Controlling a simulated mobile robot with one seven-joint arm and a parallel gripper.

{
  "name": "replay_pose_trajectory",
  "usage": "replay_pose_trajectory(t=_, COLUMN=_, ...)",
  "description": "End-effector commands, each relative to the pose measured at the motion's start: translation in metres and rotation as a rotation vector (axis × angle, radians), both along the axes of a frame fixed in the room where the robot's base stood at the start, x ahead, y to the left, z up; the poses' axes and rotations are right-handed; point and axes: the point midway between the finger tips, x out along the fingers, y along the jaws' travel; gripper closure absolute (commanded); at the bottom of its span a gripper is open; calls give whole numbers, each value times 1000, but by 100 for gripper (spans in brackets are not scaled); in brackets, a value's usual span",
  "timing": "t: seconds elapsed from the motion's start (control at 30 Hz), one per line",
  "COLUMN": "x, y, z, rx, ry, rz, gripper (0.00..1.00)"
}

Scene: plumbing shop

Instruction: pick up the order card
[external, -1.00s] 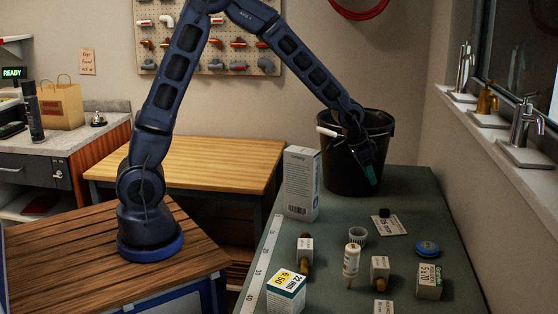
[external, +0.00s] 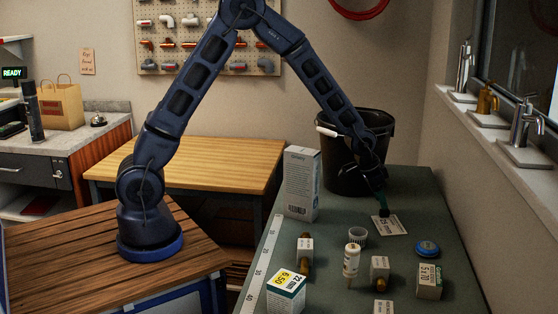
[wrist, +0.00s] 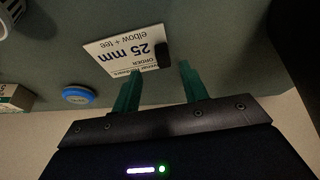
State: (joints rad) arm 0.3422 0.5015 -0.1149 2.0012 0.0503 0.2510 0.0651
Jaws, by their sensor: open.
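The order card (external: 391,227) is a white card with dark print lying on the green-grey bench top. In the wrist view the card (wrist: 112,48) reads "25 mm elbow + tee", and a small black block (wrist: 163,55) sits at its edge. My gripper (external: 381,198) is just above the card's far edge, pointing down. In the wrist view my gripper (wrist: 160,70) is open, its two green fingers apart and empty, with the card and black block just beyond the fingertips. In the external view the gripper partly hides the block.
A tall white box (external: 301,184) and a black bucket (external: 350,185) stand behind. Several small boxes, fittings and a bottle (external: 351,262) are nearer the front.

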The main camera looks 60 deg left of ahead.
Motion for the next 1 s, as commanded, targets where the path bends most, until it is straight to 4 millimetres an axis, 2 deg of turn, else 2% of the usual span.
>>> replay_pose_trajectory(t=0.3, x=16, y=-4, z=-35, rx=1, ry=2, rz=0, gripper=56)
replay_pose_trajectory(t=0.6, x=18, y=-5, z=-40, rx=0, ry=0, rz=0, gripper=56)
replay_pose_trajectory(t=0.83, x=18, y=-5, z=-40, rx=0, ry=0, rz=0, gripper=100)
replay_pose_trajectory(t=1.0, x=18, y=-5, z=-40, rx=0, ry=0, rz=0, gripper=100)
